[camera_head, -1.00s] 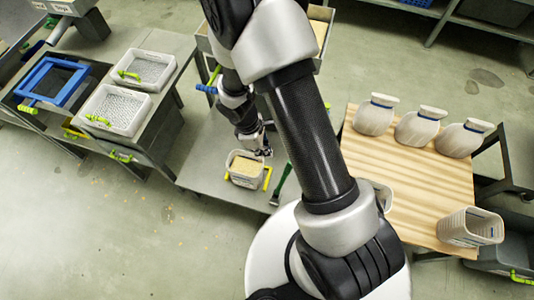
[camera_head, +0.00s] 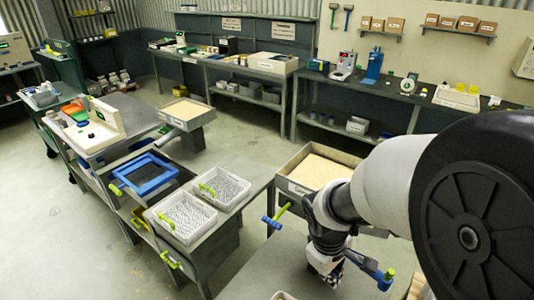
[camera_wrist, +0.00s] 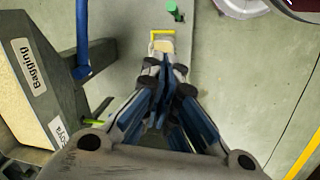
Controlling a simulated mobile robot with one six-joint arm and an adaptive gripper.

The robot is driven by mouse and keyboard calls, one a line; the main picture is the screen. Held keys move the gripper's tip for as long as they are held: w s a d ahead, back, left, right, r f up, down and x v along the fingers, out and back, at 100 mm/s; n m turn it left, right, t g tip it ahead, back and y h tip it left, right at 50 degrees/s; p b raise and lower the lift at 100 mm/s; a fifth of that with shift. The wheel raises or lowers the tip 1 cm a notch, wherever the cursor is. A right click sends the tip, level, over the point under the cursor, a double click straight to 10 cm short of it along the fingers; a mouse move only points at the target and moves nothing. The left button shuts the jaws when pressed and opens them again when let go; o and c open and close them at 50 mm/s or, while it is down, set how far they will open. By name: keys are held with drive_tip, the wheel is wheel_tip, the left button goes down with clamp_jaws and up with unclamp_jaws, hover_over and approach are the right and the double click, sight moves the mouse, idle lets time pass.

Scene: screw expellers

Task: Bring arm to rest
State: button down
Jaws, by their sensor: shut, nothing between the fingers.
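My gripper (camera_head: 327,276) hangs pointing down at the lower right of the head view, above a grey bench surface (camera_head: 262,268). In the wrist view my gripper (camera_wrist: 166,72) has its fingers drawn together with nothing visible between them. My arm comes in from the right edge of the head view and is bent down at the wrist. Its large dark joint hides much of the right side.
Behind my gripper stands a tray of pale material (camera_head: 322,168). White crates (camera_head: 180,218) and a blue frame (camera_head: 146,172) lie to the left. The wrist view shows a grey bin labelled Bagging (camera_wrist: 38,85) and a yellow handle (camera_wrist: 162,33). Open floor (camera_head: 60,240) lies lower left.

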drive_tip(key=s+r+m+t+y, duration=0.2)
drive_tip(key=s+r+m, duration=0.5)
drive_tip(key=s+r, duration=0.7)
drive_tip(key=shift+a+r+m+t, duration=0.3)
drive_tip(key=shift+r+t, duration=0.45)
drive_tip(key=shift+t, duration=0.15)
